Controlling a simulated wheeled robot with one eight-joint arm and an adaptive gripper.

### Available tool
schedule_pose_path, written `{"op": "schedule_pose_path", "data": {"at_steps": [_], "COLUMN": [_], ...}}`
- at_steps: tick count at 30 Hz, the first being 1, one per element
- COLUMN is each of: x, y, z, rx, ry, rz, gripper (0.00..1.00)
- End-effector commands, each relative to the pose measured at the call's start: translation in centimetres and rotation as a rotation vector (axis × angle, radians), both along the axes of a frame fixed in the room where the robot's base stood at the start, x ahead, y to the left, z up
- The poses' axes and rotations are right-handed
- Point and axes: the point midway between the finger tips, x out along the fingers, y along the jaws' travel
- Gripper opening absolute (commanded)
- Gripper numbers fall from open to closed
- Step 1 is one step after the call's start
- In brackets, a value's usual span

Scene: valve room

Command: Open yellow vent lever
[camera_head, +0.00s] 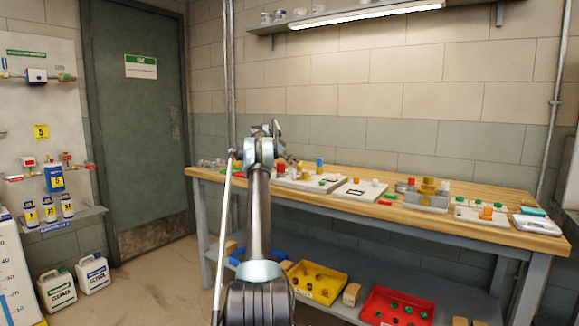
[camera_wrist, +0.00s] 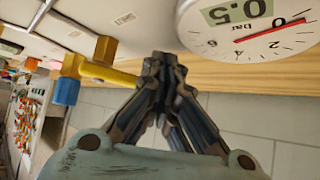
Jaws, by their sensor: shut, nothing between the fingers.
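The yellow vent lever (camera_wrist: 110,74) shows in the wrist view, left of my fingertips. It runs from a brass-yellow fitting at its left end towards my gripper (camera_wrist: 163,62). My gripper is shut and empty. Its fingers overlap the lever's right end in the picture; I cannot tell whether they touch it. A blue cap (camera_wrist: 66,91) and an orange-brown block (camera_wrist: 105,49) sit by the fitting. In the head view my arm covers this part of the bench, and I cannot make out the lever there.
A round white pressure gauge (camera_wrist: 245,25) marked 0.5 is close to the right of my fingers. The wooden workbench (camera_head: 455,228) holds several small fixtures. Yellow (camera_head: 318,282) and red (camera_head: 397,306) bins sit on its lower shelf.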

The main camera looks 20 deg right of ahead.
Motion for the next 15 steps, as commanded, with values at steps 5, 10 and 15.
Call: {"op": "schedule_pose_path", "data": {"at_steps": [5,10,15], "x": [-0.2,-0.3,-0.4], "y": [-1.2,-1.8,-2.2], "z": [0.0,0.0,0.0], "rx": [0.0,0.0,0.0], "ry": [0.001,0.0,0.0], "rz": [-0.004,-0.003,-0.003], "gripper": [0.0,0.0,0.0]}}
